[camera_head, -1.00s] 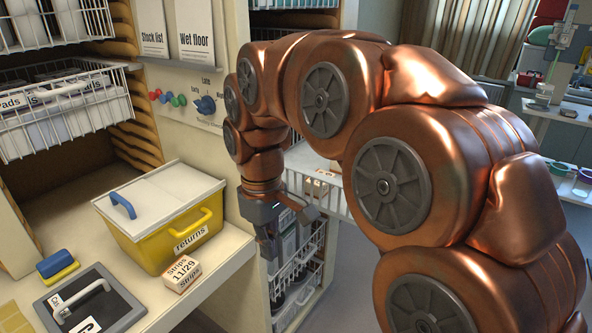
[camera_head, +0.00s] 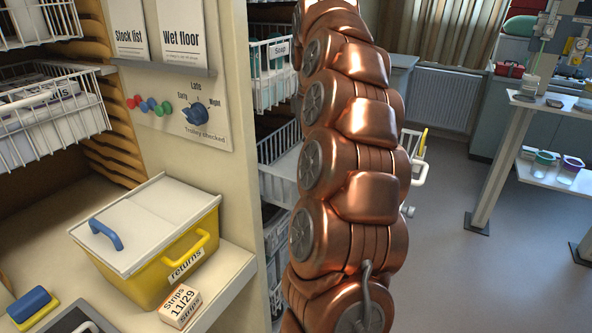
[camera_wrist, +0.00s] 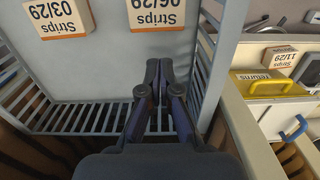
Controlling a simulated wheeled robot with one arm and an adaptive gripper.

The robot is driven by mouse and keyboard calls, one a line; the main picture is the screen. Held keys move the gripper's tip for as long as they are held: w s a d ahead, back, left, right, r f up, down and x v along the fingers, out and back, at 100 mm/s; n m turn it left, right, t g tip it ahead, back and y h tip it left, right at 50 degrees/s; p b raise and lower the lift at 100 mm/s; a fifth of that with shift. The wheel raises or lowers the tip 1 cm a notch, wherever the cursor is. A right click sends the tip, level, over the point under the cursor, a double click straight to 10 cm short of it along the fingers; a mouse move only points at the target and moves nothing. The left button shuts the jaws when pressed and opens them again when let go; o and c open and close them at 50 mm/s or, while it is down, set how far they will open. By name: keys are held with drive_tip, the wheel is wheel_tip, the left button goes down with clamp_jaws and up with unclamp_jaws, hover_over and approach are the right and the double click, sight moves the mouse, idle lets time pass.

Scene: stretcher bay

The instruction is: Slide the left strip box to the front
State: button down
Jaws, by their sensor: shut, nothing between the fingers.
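In the wrist view, two white and orange strip boxes lie in a wire basket (camera_wrist: 92,108). The box marked 03/29 (camera_wrist: 58,17) is at the picture's left and the box marked 06/29 (camera_wrist: 157,14) at its top middle. Their labels show upside down. My gripper (camera_wrist: 159,64) is shut and empty over the basket floor, its tips just short of the 06/29 box in the picture. A small gap shows between them; the tips' height is unclear. In the head view, my arm hides the gripper and both boxes.
A yellow returns box (camera_head: 176,262) and another strip box, marked 11/29 (camera_head: 180,306), stand on the counter (camera_head: 232,268) at left. Open floor (camera_head: 440,250) lies at right.

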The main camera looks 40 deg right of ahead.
drive_tip(key=shift+w+a+f+p, duration=0.1)
drive_tip(key=shift+f+p, duration=1.15)
drive_tip(key=shift+f, duration=3.7)
